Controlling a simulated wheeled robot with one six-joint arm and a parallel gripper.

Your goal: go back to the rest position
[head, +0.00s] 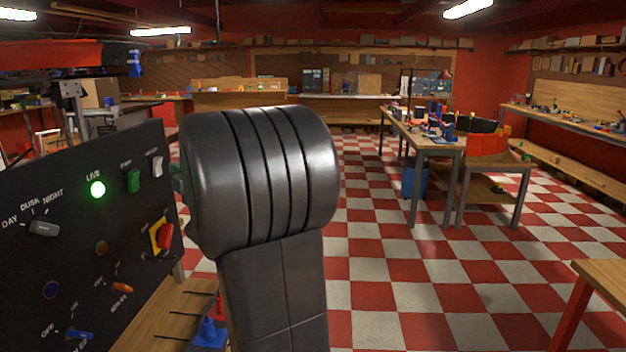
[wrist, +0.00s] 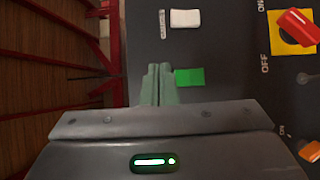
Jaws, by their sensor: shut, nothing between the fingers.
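My gripper (wrist: 157,84) shows in the wrist view with its two grey-green fingers together and nothing between them. It is beside a green rocker switch (wrist: 189,77) on the dark control panel (wrist: 220,50); I cannot tell whether the fingertips touch the panel. In the head view my dark arm stands in the middle and hides most of the gripper. The panel (head: 70,265) is at the left there, with the green switch (head: 133,181) and a lit green lamp (head: 97,189) under the word LIVE.
A white switch (head: 157,165), a red knob (head: 165,236) on a yellow plate, and an orange knob (head: 122,288) are on the panel. A blue and a red piece sit on the wooden bench below. Workbenches (head: 425,140) stand right; checkered floor (head: 400,270) between is open.

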